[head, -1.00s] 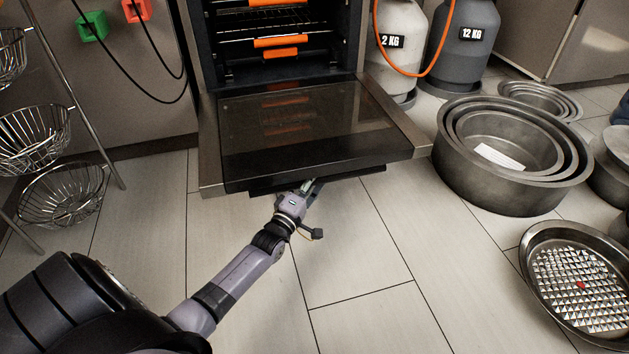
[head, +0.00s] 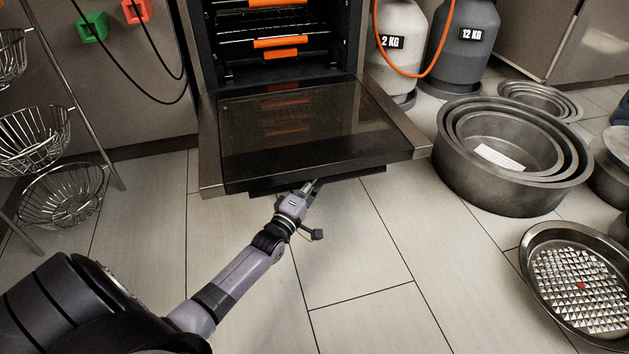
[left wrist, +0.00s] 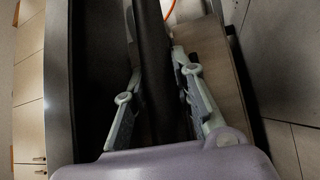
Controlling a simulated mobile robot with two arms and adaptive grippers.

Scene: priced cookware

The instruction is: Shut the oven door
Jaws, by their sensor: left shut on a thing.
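The oven door (head: 305,140) hangs open and lies about flat in front of the oven (head: 350,45). It has a dark glass panel in a metal frame. Its dark handle (head: 355,174) runs along the underside of the front edge. My left gripper (head: 312,186) reaches in from below and is shut on this handle; the door edge partly hides the fingers in the head view. In the left wrist view the handle (left wrist: 152,50) is a dark bar between the two fingers of the gripper (left wrist: 158,85). My right gripper is not in view.
Wire baskets (head: 60,195) on a stand are at the left. A gas cylinder (head: 397,45) with an orange hose stands right of the oven. The tiled floor (head: 370,260) before the door is clear.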

